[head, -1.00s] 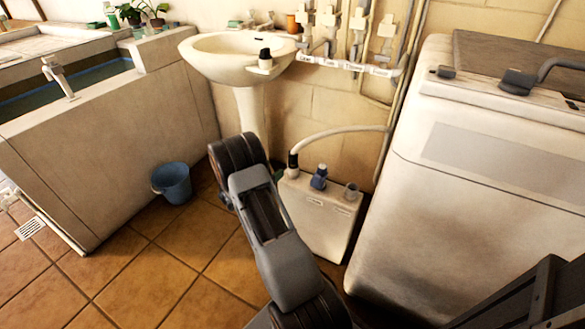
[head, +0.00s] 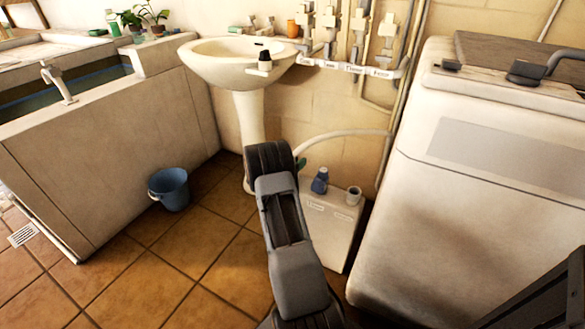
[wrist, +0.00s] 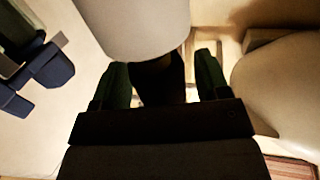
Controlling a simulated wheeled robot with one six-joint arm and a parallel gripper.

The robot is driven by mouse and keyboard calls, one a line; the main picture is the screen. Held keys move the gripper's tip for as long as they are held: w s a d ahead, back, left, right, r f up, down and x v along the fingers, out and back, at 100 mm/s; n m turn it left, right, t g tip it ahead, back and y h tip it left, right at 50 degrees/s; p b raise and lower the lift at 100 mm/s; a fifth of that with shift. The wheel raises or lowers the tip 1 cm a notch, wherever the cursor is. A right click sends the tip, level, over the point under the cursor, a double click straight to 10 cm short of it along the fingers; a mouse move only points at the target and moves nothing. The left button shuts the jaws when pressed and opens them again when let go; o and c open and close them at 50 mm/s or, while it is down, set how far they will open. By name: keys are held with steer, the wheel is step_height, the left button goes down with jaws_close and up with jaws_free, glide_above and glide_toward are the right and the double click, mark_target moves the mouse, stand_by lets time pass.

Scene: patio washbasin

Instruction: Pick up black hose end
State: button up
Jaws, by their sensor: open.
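The black hose end (wrist: 160,82) shows dark in the wrist view, between the two green fingers of my gripper (wrist: 162,62). The pale hose (wrist: 135,25) it belongs to fills the top of that view. My gripper is open around the hose end; contact is too dark to tell. In the head view my arm hides the hose end, and only a bit of a green finger shows beside the arm. The pale hose (head: 345,134) arcs there from the wall pipe to behind my arm, above the white box (head: 328,225).
The blue fitting shows left in the wrist view (wrist: 50,70). The basin (head: 232,68) is behind, the white machine (head: 480,190) right, a blue bucket (head: 169,190) left on open floor.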

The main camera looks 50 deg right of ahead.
steer(key=shift+d, duration=0.55)
steer(key=shift+c, duration=0.2)
steer(key=c, duration=1)
steer(key=shift+r, duration=0.15)
steer(key=shift+c, duration=0.2)
